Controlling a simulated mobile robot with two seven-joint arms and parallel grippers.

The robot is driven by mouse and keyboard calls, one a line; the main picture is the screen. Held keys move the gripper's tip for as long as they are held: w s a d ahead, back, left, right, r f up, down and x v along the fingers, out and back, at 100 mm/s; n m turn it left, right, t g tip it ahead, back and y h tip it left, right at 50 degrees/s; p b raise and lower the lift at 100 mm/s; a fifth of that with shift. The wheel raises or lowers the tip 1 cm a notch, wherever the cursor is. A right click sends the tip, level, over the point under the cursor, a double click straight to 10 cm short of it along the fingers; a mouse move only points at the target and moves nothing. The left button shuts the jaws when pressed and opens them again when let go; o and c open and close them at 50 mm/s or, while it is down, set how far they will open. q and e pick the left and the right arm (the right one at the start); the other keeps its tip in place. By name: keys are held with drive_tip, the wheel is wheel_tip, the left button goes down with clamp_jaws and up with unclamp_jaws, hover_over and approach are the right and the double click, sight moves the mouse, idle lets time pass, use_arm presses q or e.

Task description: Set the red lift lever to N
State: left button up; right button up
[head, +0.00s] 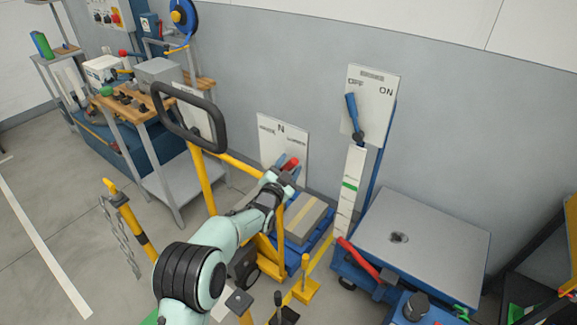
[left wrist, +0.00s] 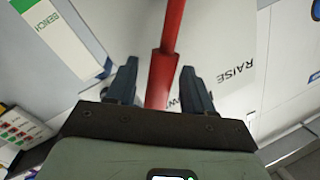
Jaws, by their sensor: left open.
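The red lift lever (head: 290,163) stands in front of a white plate (head: 268,150) on the grey wall. The plate bears an N at top middle and a small label on each side. The lever's red end is right of the N, below the right-hand label. My left gripper (head: 284,177) is at the lever and partly covers it. In the left wrist view the red lever (left wrist: 162,75) runs between the two open fingers (left wrist: 158,84), with a gap on each side. The word RAISE shows on the plate there. The lever's pivot is hidden in the head view. My right gripper is not seen.
A box (head: 303,218) sits on a blue base below the plate. An OFF/ON panel (head: 375,85) with a blue lever and a grey-topped lift table (head: 425,235) are at right.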

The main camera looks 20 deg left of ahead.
use_arm(q)
drive_tip(key=shift+w, duration=0.15)
drive_tip(key=shift+c, duration=0.3)
clamp_jaws()
